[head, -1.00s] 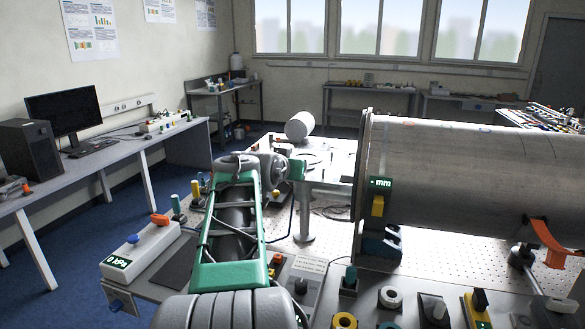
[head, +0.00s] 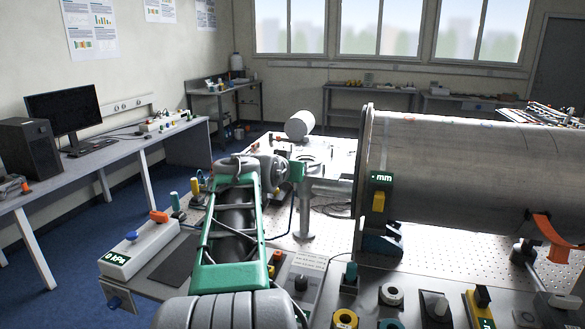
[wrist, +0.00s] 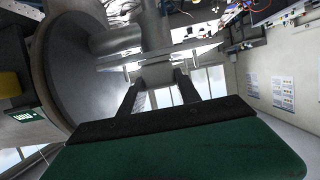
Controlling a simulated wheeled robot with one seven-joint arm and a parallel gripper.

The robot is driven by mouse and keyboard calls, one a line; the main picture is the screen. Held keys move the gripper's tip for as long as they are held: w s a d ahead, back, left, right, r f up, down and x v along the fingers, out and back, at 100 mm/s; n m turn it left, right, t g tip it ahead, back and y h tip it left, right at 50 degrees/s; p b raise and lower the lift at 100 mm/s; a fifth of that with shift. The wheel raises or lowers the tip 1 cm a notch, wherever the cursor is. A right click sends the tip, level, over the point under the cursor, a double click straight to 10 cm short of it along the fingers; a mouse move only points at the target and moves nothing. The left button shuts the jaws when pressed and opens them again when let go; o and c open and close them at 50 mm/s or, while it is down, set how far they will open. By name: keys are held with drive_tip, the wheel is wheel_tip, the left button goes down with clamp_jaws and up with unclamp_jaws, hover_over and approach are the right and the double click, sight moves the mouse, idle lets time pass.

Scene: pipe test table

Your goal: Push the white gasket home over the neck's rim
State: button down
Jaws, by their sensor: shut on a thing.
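My gripper (wrist: 158,84) shows in the wrist view, its two dark fingers reaching from the green palm to a pale grey-white piece between their tips. This piece looks like the white gasket (wrist: 158,73), and the fingers are shut on it. It sits against the end of the upright grey neck (wrist: 155,33); how far it goes over the rim cannot be told. In the head view my arm reaches toward the neck's upright pipe (head: 304,220), and its wrist hides the fingers and gasket.
A large grey pipe (head: 470,170) with a wide flange (head: 364,160) lies close on the right; a side pipe (head: 330,190) joins it to the neck. A console (head: 140,246) reading 0 kPa stands left. Tools and rings crowd the front edge.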

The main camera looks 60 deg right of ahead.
drive_tip(key=shift+f+b, duration=0.3)
drive_tip(key=shift+f, duration=0.1)
drive_tip(key=c, duration=0.8)
unclamp_jaws()
drive_tip(key=shift+o, duration=0.2)
drive_tip(key=b+v, duration=0.1)
drive_tip(key=v, duration=0.7)
drive_tip(key=shift+b, duration=0.35)
